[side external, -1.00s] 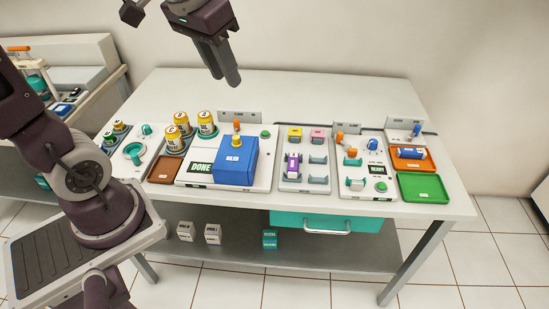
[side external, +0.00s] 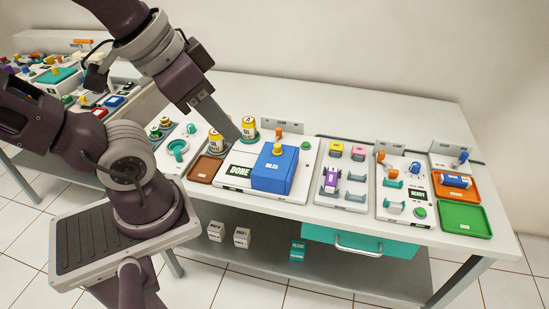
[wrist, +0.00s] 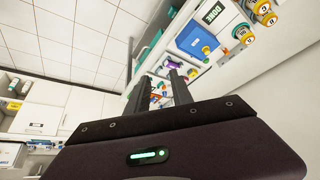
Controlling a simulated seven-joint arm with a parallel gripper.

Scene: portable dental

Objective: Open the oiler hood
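The oiler hood looks to be the blue box (side external: 274,170) with a pale label. It sits closed on a white station, with a yellow knob (side external: 278,150) on top. In the wrist view, the blue box (wrist: 192,36) and its yellow knob (wrist: 206,50) show beyond the fingers, up and to the right. My gripper (side external: 235,136) hangs in front of the yellow-topped jars in the side view, left of and above the blue box, touching nothing that I can see. In the wrist view my gripper (wrist: 158,68) has its two fingers apart, with nothing held between them.
Yellow-topped jars (side external: 249,127) stand close behind and beside the fingers. A DONE sign (side external: 239,171) and brown tray (side external: 206,169) lie left of the box. A rack with a purple piece (side external: 331,180), an orange tray (side external: 456,187) and a green tray (side external: 466,218) lie right.

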